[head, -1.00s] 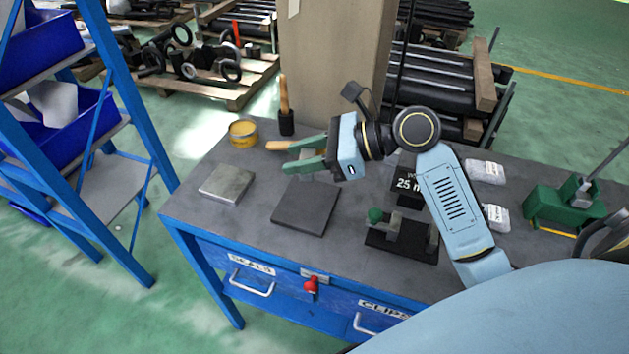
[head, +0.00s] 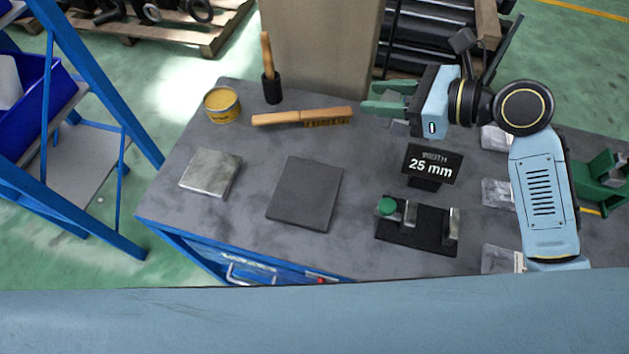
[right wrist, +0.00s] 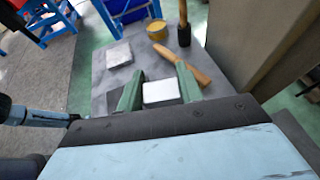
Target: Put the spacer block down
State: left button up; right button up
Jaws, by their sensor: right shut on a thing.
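My right gripper (head: 383,97) is above the back of the bench, left of and behind the "25 mm" sign. In the right wrist view its green fingers (right wrist: 160,88) are shut on a pale block, the spacer block (right wrist: 160,92). In the head view the block is mostly hidden by the gripper. A dark square pad (head: 305,193) lies bare on the bench. A black fixture (head: 417,232) with a green knob and metal posts stands right of the pad. My left gripper does not show.
A metal plate (head: 211,172) lies left of the pad. A yellow tin (head: 222,105), a wooden brush (head: 300,117) and a black holder with a wooden handle (head: 271,88) are behind. The "25 mm" sign (head: 432,164) and several packets (head: 497,192) are at right.

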jog(key=s+a+f+n+g, duration=0.25)
jog(key=s+a, duration=0.25)
jog(key=a, duration=0.8)
jog(key=shift+y, duration=0.5)
jog(key=f+b, duration=0.1)
jog(key=f, duration=0.2)
jog(key=f+b, duration=0.1)
jog(key=f, duration=0.3)
jog(key=s+f+b, duration=0.1)
jog(key=f, duration=0.2)
jog(key=shift+s+a+f+b, duration=0.1)
jog(key=shift+a+f+b, duration=0.25)
jog(key=shift+f+b, duration=0.05)
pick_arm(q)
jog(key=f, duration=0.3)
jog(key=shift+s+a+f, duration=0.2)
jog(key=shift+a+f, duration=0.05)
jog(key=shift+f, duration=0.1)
pick_arm(e)
jog(key=shift+r, duration=0.1)
jog(key=o, duration=1.1)
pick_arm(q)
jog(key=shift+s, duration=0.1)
